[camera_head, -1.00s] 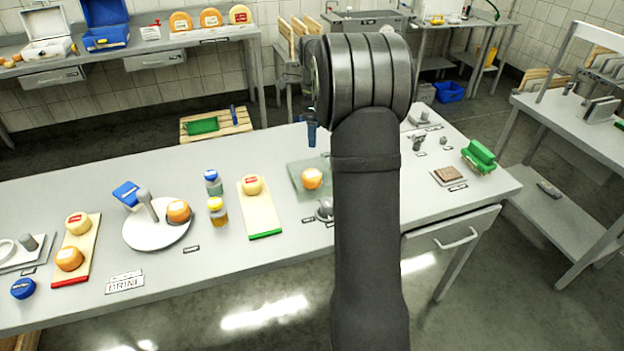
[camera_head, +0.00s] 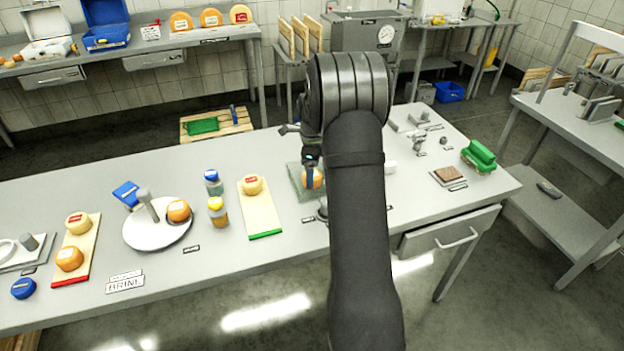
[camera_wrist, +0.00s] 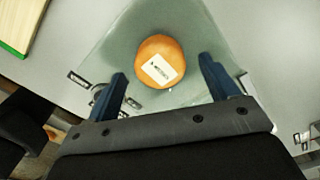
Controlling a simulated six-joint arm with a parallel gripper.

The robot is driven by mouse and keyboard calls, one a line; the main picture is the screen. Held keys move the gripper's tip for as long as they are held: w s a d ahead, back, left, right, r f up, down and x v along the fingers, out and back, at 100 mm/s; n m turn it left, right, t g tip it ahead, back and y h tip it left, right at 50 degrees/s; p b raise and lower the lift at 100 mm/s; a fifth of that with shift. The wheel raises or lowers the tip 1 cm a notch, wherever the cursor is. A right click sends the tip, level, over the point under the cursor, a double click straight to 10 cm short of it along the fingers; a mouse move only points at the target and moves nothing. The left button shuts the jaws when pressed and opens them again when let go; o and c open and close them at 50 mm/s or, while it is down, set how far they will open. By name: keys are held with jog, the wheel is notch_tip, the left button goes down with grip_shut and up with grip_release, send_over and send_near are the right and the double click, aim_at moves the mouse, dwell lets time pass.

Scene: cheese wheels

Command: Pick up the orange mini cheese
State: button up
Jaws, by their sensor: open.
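An orange mini cheese (camera_head: 318,179) with a white label sits on a greenish translucent slab (camera_head: 297,186); in the wrist view the cheese (camera_wrist: 158,48) lies ahead of and between my two blue fingers. My gripper (camera_wrist: 162,67) is open and empty, with a gap on both sides of the cheese. In the head view my gripper (camera_head: 310,168) is over the slab and hides part of the cheese. I cannot tell the exact height of the fingertips. Other orange cheeses sit on a round white plate (camera_head: 150,238) and a red-edged board (camera_head: 84,258).
Small metal parts (camera_head: 419,139) and a green object (camera_head: 478,156) lie at the right. The table front near the slab is mostly clear.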

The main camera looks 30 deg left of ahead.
notch_tip(320, 180, down, 2)
jog(key=shift+f, duration=0.15)
jog(key=c, duration=1.1)
